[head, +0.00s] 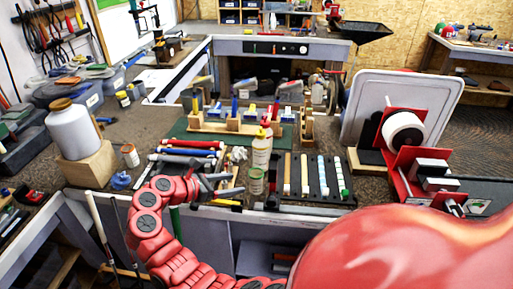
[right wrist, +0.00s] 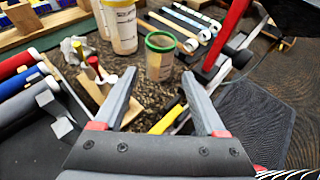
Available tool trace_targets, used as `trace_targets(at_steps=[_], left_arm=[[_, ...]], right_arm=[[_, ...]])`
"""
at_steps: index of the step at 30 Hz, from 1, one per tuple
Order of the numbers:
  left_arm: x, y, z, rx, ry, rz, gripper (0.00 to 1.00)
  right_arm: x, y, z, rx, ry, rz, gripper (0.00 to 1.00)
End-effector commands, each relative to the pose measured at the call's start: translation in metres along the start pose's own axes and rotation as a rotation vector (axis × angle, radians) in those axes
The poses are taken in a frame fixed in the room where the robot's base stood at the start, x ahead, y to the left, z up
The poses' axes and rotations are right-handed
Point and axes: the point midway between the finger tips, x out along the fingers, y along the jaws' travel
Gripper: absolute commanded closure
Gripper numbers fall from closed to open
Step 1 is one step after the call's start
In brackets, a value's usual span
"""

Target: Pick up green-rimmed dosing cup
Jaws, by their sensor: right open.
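The green-rimmed dosing cup (head: 256,182) is a small clear cup with a green rim, upright on the workbench in front of a pale bottle (head: 262,152). In the right wrist view the cup (right wrist: 160,62) stands just beyond the fingertips, roughly centred between them. My right gripper (right wrist: 159,78) is open and empty, its two grey fingers spread apart and pointing toward the cup. In the head view the right gripper (head: 222,184) is left of the cup, partly lost against the clutter. My left gripper is not in view.
The bottle (right wrist: 122,28) stands close behind the cup. A black rack (head: 325,190) of shafts lies to its right. Red and blue grips (head: 190,147) lie to the left. A yellow-handled tool (right wrist: 166,120) lies near the fingers. A white jug (head: 70,130) stands far left.

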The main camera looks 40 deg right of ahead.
Motion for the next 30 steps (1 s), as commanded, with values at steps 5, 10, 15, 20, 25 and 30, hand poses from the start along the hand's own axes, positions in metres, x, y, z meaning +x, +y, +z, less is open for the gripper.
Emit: trace_targets(at_steps=[5, 10, 15, 20, 25, 30], left_arm=[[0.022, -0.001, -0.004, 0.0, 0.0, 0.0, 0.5], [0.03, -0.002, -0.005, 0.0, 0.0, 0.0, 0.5], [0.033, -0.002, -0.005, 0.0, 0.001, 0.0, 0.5], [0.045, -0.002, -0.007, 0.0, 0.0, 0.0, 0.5], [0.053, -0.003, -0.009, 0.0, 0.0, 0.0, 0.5], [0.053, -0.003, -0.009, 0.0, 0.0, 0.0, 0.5]], right_arm=[[0.042, -0.002, 0.006, -0.001, -0.003, -0.006, 0.27], [0.071, -0.002, 0.004, -0.003, -0.004, -0.006, 0.27], [0.082, -0.001, 0.002, -0.002, -0.003, -0.002, 0.27], [0.105, -0.002, 0.005, -0.004, -0.005, -0.005, 0.27], [0.13, -0.001, 0.005, -0.003, -0.004, -0.002, 0.27], [0.137, -0.001, 0.002, 0.0, -0.002, 0.0, 0.27]])
